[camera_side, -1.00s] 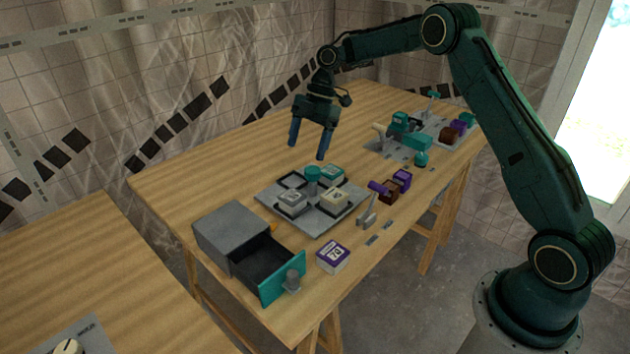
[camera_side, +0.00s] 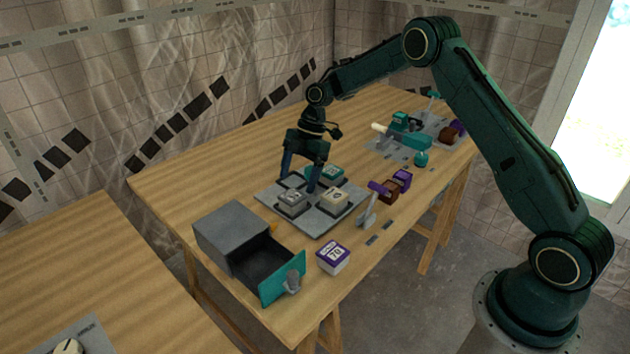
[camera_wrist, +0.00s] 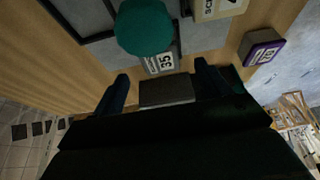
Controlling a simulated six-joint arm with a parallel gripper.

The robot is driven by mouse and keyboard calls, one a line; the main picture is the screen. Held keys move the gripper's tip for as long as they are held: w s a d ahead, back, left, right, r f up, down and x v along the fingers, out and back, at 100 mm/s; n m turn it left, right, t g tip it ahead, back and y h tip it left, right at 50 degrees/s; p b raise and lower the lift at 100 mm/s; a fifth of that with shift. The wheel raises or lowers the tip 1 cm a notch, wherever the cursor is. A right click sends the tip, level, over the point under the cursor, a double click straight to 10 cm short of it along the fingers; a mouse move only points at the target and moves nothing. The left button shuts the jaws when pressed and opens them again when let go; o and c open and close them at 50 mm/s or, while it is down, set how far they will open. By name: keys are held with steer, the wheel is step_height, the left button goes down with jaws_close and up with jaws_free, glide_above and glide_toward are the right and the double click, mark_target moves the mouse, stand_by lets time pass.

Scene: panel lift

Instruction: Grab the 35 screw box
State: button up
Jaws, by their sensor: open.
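The 35 screw box (camera_wrist: 162,64) is grey with a white label reading 35, and shows at top centre in the wrist view. In the side view I take it to be the grey box (camera_side: 293,201) at the front left of the grey tray (camera_side: 319,226). My gripper (camera_side: 298,183) is open, pointing down over the tray just behind that box. In the wrist view my gripper (camera_wrist: 160,76) has its two fingers apart, either side of a dark grey face below the label. I cannot tell whether they touch the box.
A round teal knob (camera_wrist: 144,27) stands close by the label in the wrist view. A cream box (camera_side: 335,198) and a teal box (camera_side: 326,173) share the tray. A purple-and-white 70 box (camera_side: 333,257) and an open drawer (camera_side: 267,265) are nearer the front.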

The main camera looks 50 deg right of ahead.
mark_target(293, 195)
steer(key=shift+f, duration=0.1)
steer(key=shift+x, duration=2.5)
steer(key=c, duration=1.2)
